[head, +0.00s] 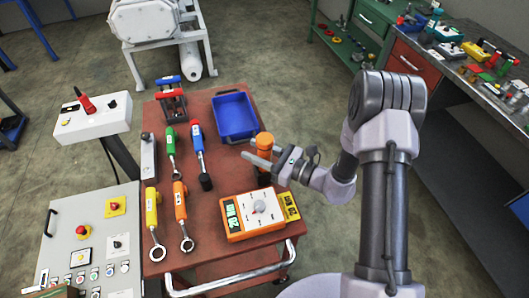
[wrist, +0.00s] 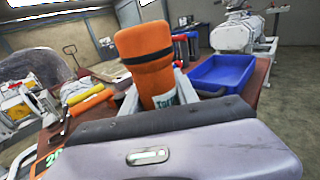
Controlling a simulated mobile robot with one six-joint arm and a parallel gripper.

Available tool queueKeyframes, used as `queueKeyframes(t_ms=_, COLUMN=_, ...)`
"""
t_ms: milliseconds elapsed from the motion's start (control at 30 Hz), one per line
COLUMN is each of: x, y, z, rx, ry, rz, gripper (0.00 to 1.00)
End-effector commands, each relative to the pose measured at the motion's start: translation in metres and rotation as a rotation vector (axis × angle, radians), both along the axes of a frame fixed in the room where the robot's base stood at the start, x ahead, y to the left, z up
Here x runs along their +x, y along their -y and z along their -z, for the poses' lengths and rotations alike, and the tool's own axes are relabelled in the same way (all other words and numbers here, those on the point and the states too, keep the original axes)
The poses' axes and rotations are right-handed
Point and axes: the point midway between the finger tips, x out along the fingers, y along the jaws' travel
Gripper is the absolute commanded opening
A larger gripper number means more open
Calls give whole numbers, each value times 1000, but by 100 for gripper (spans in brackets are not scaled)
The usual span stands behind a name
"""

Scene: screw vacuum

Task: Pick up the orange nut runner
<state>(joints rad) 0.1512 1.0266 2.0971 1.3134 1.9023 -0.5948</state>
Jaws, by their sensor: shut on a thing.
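The orange nut runner (head: 265,140) is upright at the right side of the red cart top, below the blue bin in the head view. My gripper (head: 257,157) comes from the right and is shut on its body. In the wrist view the orange nut runner (wrist: 147,48) rises between the fingers, with a black band near its top and lettering lower down. It leans slightly in that view. Its lower end is partly hidden by my gripper, and I cannot tell whether it touches the cart.
The red cart (head: 207,229) also carries a blue bin (head: 235,115), an orange meter (head: 258,214), and several coloured hand tools on the left. A control cabinet (head: 95,235) stands left of the cart. A workbench (head: 440,60) stands at the right, with open floor between.

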Motion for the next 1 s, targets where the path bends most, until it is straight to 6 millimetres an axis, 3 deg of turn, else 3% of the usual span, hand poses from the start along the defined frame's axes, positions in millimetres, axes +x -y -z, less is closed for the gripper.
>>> queueKeyframes(t_ms=500, x=0, y=0, z=-4, rx=0, ry=1, rz=0, gripper=0)
queueKeyframes(t_ms=567, x=1, y=0, z=-14, rx=0, ry=2, rz=0, gripper=0)
queueKeyframes(t_ms=800, x=0, y=0, z=-77, rx=0, ry=4, rz=1, gripper=0)
queueKeyframes(t_ms=1000, x=0, y=0, z=-100, rx=0, ry=1, rz=1, gripper=0)
